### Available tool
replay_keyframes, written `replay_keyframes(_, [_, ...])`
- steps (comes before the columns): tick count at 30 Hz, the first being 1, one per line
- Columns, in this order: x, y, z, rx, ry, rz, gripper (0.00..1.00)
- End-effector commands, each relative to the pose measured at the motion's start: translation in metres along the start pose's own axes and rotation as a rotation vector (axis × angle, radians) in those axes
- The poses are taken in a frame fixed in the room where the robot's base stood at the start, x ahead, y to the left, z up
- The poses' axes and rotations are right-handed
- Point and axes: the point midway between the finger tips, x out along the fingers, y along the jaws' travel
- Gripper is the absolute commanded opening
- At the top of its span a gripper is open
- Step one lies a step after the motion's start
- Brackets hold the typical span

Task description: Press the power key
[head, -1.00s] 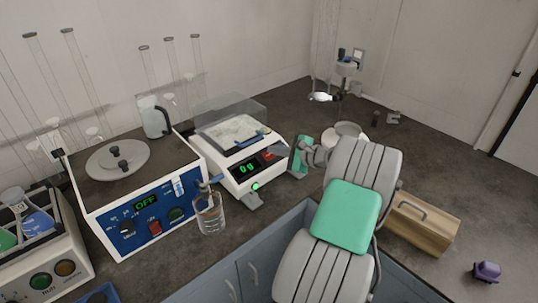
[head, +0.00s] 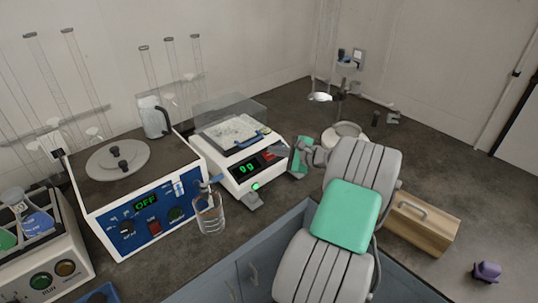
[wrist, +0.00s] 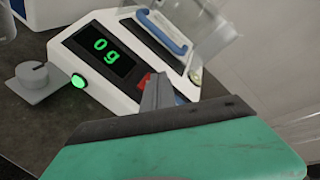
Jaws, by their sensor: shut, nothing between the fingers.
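The white balance (head: 240,170) has a dark display (head: 247,168) reading "0 g" in green, which also shows in the wrist view (wrist: 106,50). A red key (head: 267,156) sits right of the display; in the wrist view the red key (wrist: 146,80) is partly hidden behind my fingertips. My gripper (head: 280,152) is shut and empty, its tips at the red key; I cannot tell whether they touch it. It also shows in the wrist view (wrist: 155,95). A round green light (wrist: 78,81) glows on the balance's front edge.
A wooden box (head: 422,228) lies to the right.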

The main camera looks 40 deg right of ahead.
Motion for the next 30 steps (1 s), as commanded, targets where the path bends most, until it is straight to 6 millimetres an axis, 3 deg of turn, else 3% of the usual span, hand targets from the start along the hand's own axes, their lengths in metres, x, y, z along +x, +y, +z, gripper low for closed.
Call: replay_keyframes(30, [0.0087,0.0062,-0.0064,0.0,0.0,0.0,0.0])
